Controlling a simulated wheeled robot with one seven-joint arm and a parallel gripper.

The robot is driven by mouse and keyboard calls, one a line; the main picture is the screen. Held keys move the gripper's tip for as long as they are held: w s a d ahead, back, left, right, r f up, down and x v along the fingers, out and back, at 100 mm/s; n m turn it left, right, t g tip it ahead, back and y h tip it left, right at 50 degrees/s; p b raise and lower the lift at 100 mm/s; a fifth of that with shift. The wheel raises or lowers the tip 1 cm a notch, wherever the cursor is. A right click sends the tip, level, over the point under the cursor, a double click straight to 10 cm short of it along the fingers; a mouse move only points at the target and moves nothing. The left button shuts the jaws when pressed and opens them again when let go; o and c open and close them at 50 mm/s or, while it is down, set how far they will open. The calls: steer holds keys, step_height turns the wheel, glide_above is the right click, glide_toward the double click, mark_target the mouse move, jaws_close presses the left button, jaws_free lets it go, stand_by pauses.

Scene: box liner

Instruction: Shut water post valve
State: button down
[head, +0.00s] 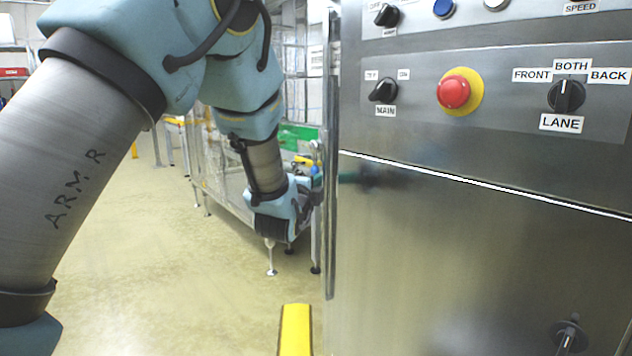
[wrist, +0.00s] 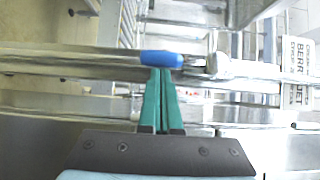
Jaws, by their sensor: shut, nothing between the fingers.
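The valve's blue lever handle (wrist: 162,58) lies sideways across the wrist view, in line with a horizontal metal pipe or rail. Its metal fitting (wrist: 215,65) is at the handle's right end. My gripper (wrist: 160,71) has green fingers, shut together and empty. The fingertips are right at the lower edge of the blue handle; I cannot tell whether they touch it. In the head view my wrist (head: 283,210) reaches behind the cabinet's left edge, and the valve cannot be made out clearly there.
A steel control cabinet (head: 470,240) fills the right of the head view, close beside my arm. It carries a red emergency button (head: 454,92) and black knobs. A yellow floor strip (head: 295,328) lies below. A label plate (wrist: 297,75) is right of the valve. Open floor lies left.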

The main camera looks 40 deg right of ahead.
steer(key=shift+f, duration=0.1)
steer(key=shift+w+b, duration=0.25)
steer(key=shift+b, duration=0.45)
steer(key=shift+w+f+m+h+b, duration=0.2)
steer(key=shift+m+h+b, duration=0.1)
steer(key=shift+m+b, duration=0.2)
steer(key=w+r+m+g+h+b, duration=0.2)
steer(key=w+m+g+h+b, duration=0.2)
steer(key=m+b, duration=0.6)
steer(key=w+r+m+g+h+b, duration=0.2)
steer(key=w+m+g+h+b, duration=0.2)
steer(key=m+b, duration=0.7)
steer(key=shift+w+d+r+g+h+b, duration=0.35)
steer(key=shift+w+b, duration=0.8)
steer(key=shift+b, duration=1.95)
